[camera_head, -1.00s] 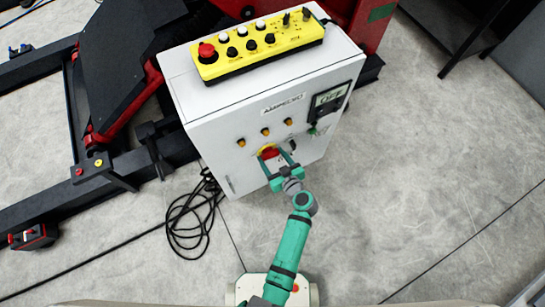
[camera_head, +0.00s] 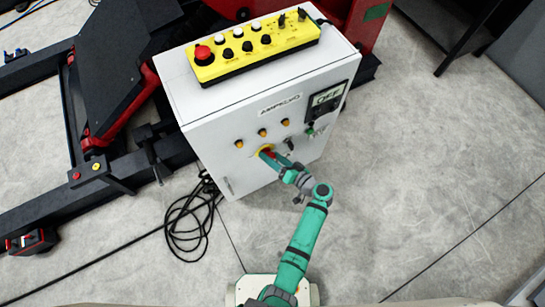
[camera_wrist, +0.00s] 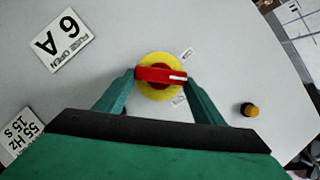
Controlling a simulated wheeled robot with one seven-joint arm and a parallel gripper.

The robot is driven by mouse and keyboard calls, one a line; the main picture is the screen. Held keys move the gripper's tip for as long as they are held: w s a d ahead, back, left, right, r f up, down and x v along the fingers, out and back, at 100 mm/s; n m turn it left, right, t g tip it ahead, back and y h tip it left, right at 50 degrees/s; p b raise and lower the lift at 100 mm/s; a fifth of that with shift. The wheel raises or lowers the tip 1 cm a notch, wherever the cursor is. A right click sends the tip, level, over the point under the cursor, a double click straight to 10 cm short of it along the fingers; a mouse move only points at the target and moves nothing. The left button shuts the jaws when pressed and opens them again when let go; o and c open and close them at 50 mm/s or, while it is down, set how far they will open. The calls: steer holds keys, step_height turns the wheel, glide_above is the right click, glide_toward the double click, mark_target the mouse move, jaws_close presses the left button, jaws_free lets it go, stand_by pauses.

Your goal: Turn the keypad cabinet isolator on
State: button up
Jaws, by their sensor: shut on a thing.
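The white keypad cabinet (camera_head: 225,150) stands on the floor. Its isolator is a red handle on a yellow disc, seen in the wrist view (camera_wrist: 162,75) and partly hidden behind my gripper in the head view (camera_head: 266,150). In the wrist view, the green fingers of my gripper (camera_wrist: 160,78) are at the two ends of the red handle, shut on it. The gripper also shows in the head view (camera_head: 275,157). The panel display (camera_head: 326,96) on the cabinet's upper right reads OFF.
A yellow control box (camera_head: 253,48) with a red mushroom button lies on the cabinet top. Orange-tipped knobs (camera_head: 263,132) sit above the isolator. A black cable (camera_head: 188,222) coils on the floor at left. The floor at right is clear.

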steer(key=m, duration=0.1)
steer(key=m+y, duration=0.1)
steer(key=m, duration=0.1)
steer(key=m+y, duration=0.1)
steer(key=shift+w+d+f+m, duration=0.15)
steer(key=shift+d+f+m, duration=0.15)
steer(key=shift+f+m, duration=0.1)
steer(key=shift+f+m+t+y, duration=0.1)
steer(key=shift+m+t+y, duration=0.35)
steer(key=shift+m, duration=0.45)
steer(key=shift+y, duration=0.25)
steer(key=shift+m, duration=0.3)
steer(key=o, duration=1.1)
steer(key=shift+c, duration=0.2)
